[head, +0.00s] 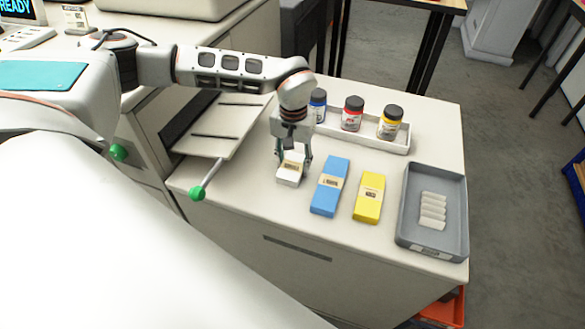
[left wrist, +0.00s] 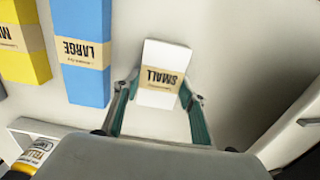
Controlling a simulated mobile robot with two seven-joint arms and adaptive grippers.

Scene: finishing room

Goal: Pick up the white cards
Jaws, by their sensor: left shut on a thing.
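The white cards (head: 289,176) are a small white stack with a tan band, on the white cabinet top beside the blue pack. In the left wrist view the stack of white cards (left wrist: 158,65) has a band reading "SMALL". My left gripper (head: 293,162) is shut on the white cards, with one finger at each side. The left gripper (left wrist: 160,98) also shows in the left wrist view, its green-grey fingers flanking the stack. I cannot tell whether the stack is clear of the surface. My right gripper is not in view.
A blue pack (head: 330,186) marked "LARGE" and a yellow pack (head: 369,197) lie to the right. A grey tray (head: 407,232) holding several small white pieces is further right. A white rack (head: 400,147) with three bottles stands behind. A green-knobbed lever (head: 197,193) is left of the stack.

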